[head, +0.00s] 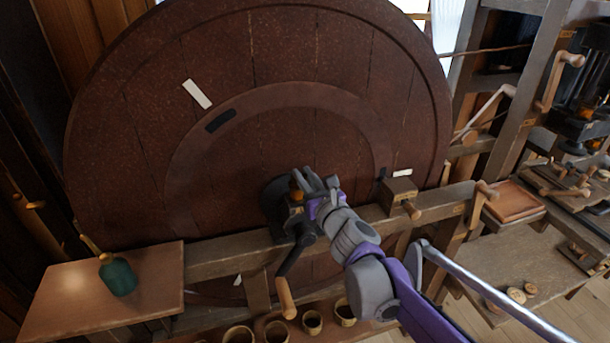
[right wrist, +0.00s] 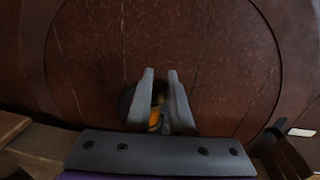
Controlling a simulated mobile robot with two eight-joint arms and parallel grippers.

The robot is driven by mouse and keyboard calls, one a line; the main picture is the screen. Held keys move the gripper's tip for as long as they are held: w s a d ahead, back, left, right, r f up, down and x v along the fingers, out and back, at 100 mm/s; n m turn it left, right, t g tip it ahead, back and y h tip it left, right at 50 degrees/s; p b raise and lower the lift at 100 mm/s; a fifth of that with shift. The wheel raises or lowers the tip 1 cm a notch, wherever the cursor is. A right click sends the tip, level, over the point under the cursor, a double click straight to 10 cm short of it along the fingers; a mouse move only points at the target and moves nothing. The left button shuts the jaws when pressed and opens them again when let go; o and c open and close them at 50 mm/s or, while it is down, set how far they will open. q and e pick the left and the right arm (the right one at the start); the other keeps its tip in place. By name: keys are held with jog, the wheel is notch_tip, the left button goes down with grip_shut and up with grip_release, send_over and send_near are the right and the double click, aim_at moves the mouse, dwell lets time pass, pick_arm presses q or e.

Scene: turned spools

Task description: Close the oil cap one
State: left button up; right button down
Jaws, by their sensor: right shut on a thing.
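An orange-yellow cap (head: 297,194), which I take for the oil cap, sits on the dark hub block (head: 272,195) in front of the large wheel. My right gripper (head: 312,180) reaches this block from the lower right, with its fingers around the cap. In the right wrist view the two fingers (right wrist: 160,75) stand close together, with the orange-yellow cap (right wrist: 155,118) between them. The right gripper is shut on it. The fingers hide much of the cap, so I cannot tell whether it is open or closed. My left gripper is not in view.
The large brown wheel (head: 270,60) fills the back. A crank with a wooden handle (head: 286,298) hangs just below the gripper. A wooden beam (head: 225,257) crosses in front. A green bottle (head: 118,276) stands on a board at left. Several cups (head: 312,321) line a shelf below.

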jog(key=c, duration=0.8)
grip_release()
jog(key=shift+a, duration=0.1)
jog(key=b+v, duration=0.1)
jog(key=v, duration=0.9)
jog(key=shift+s+d, duration=0.25)
jog(key=shift+s, duration=0.1)
